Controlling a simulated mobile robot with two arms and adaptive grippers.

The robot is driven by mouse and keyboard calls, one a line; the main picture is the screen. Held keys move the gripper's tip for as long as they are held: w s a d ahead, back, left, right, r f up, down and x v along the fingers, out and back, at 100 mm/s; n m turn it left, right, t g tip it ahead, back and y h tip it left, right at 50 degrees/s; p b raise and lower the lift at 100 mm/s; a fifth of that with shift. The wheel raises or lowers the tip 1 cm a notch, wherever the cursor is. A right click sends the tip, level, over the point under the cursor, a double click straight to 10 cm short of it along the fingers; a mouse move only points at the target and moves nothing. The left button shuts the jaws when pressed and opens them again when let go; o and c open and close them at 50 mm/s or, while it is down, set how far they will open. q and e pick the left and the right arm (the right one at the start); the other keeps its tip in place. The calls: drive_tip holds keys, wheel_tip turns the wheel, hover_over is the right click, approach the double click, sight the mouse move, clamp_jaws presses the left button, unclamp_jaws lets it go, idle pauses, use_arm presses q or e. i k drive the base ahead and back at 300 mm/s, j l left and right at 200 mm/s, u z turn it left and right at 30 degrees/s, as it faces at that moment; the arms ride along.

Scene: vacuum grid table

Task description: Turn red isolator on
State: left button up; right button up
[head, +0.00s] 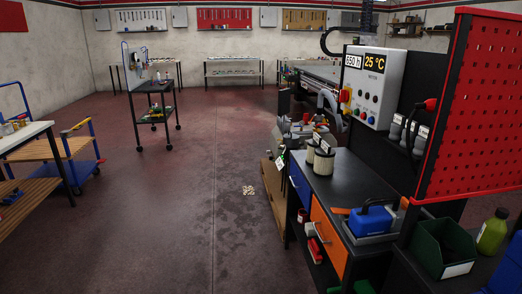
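A light grey control box (390,66) hangs at the right of the head view, above a dark workbench. A small red and yellow rotary switch (345,97), which looks like the red isolator, sits on the left side of the box. It is too small to tell which way its knob is turned. The front of the box has several coloured buttons (372,99) and displays reading "850 h" and "25 °C" (375,62). Neither of my grippers shows in this view.
The workbench (345,176) with an orange drawer (327,238) stands below the box. A red perforated panel (480,110) and a green bin (443,248) are at right. A dark trolley (155,100) stands farther back.

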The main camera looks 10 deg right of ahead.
sight(344, 95)
drive_tip(key=i+z, duration=0.35)
drive_tip(key=i+j+z, duration=0.15)
drive_tip(key=i+z, duration=0.2)
drive_tip(key=i+j+z, duration=0.2)
drive_tip(key=i+z, duration=0.2)
drive_tip(key=i+j+z, duration=0.1)
drive_tip(key=z, duration=0.75)
drive_tip(key=i+j+z, duration=0.15)
drive_tip(key=j+z, duration=0.15)
drive_tip(key=j, duration=0.15)
drive_tip(key=i+j+z, duration=0.1)
drive_tip(key=j+z, duration=0.2)
drive_tip(key=j, duration=0.2)
drive_tip(key=j+z, duration=0.35)
drive_tip(key=i+j, duration=0.05)
drive_tip(key=j, duration=0.05)
